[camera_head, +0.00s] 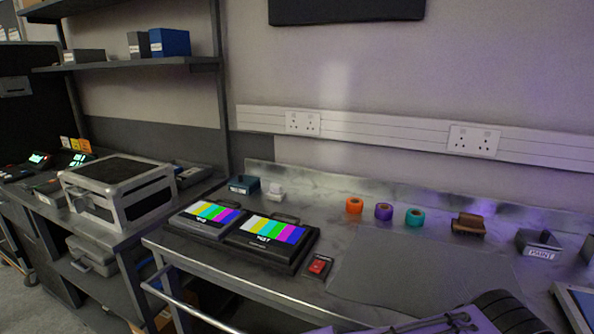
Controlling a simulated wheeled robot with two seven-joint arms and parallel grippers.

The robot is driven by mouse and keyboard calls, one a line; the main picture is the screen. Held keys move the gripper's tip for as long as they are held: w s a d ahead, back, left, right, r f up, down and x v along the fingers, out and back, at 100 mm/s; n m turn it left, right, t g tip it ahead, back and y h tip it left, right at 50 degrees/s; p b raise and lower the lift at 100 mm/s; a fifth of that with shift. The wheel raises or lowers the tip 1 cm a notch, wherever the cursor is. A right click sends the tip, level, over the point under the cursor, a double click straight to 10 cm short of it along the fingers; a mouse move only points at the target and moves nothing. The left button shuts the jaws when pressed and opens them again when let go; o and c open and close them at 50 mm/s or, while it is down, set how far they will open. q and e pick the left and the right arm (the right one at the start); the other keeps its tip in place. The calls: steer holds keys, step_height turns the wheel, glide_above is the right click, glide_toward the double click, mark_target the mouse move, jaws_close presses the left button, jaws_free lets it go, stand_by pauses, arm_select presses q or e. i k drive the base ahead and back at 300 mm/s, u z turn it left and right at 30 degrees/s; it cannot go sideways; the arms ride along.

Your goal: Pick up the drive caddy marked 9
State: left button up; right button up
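I cannot make out a drive caddy marked 9; no figure 9 is readable anywhere. A small teal box (243,184) and a small white item (275,191) stand at the back left of the bench. Neither of my grippers can be made out.
Two monitors with colour bars (205,218) (265,240) lie on the bench. Orange (354,205), purple (383,211) and teal (415,217) tape rolls stand behind a grey mat (400,275). A brush (468,223) and a labelled dark holder (540,243) stand right. A silver case (118,190) is left.

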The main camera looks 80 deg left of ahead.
mark_target(192, 172)
steer(key=z, duration=0.25)
steer(key=k, duration=2.95)
steer(key=u, duration=1.5)
